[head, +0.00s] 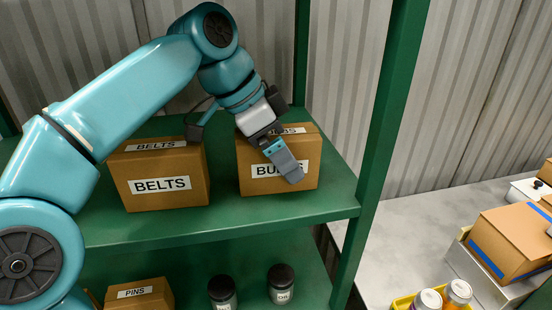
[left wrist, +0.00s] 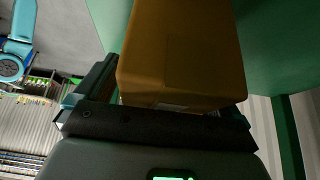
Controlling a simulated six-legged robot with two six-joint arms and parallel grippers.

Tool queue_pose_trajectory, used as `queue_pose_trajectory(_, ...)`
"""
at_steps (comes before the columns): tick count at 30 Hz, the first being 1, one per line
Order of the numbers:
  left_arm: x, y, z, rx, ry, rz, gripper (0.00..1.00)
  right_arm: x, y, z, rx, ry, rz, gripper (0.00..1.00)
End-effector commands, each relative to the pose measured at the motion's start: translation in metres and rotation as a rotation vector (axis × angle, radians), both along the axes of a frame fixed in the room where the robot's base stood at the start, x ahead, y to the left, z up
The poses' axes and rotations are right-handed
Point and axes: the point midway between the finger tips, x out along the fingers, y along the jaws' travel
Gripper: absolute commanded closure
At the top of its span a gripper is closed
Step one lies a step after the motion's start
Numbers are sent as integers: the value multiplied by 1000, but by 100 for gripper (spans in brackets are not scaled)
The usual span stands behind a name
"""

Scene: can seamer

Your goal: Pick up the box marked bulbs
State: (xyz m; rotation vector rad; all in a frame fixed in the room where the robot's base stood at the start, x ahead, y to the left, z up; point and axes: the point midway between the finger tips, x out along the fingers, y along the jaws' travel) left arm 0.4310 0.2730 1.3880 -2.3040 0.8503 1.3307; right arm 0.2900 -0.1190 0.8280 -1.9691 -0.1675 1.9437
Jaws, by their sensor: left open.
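The brown cardboard box marked bulbs (head: 309,153) stands upright on the upper green shelf (head: 230,222), right of the box marked belts (head: 165,178). Its front label is partly covered by my gripper, leaving only its first letters readable. My left gripper (head: 284,162) is open at the box, with a grey finger in front of its front face. In the left wrist view the box (left wrist: 180,50) fills the space ahead of the palm, with a finger along its left side. Whether the fingers touch it I cannot tell. My right gripper is not in view.
The green shelf post (head: 378,130) rises just right of the box. A box marked pins (head: 138,295) and two dark-lidded jars (head: 282,286) stand on the lower shelf. At right, a grey table (head: 400,225) holds a blue-taped box (head: 508,245) and cans.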

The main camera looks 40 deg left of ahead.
Motion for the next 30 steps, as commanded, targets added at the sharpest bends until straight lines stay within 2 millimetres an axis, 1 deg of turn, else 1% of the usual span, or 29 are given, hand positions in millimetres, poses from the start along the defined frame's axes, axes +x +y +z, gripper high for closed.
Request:
queue_pose_trajectory(7, 0, 0, 0, 0, 0, 0, 4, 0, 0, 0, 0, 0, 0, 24)
queue_pose_trajectory(8, 0, 0, 0, 0, 0, 0, 10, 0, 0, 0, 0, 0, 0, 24)
queue_pose_trajectory(9, 0, 0, 0, 0, 0, 0, 23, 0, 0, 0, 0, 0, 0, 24)
queue_pose_trajectory(11, 0, 0, 0, 0, 0, 0, 43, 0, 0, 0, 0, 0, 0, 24)
queue_pose_trajectory(12, 0, 0, 0, 0, 0, 0, 56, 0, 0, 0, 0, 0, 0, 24)
queue_pose_trajectory(13, 0, 0, 0, 0, 0, 0, 65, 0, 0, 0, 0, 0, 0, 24)
queue_pose_trajectory(23, 0, 0, 2, 0, -1, 0, 67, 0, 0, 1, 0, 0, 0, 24)
queue_pose_trajectory(26, 0, 0, 8, -1, -2, 0, 67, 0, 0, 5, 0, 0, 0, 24)
queue_pose_trajectory(27, 0, 0, 9, 0, -1, -1, 67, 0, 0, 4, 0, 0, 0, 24)
queue_pose_trajectory(30, 1, -1, 19, 0, -2, 0, 67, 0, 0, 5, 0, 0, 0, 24)
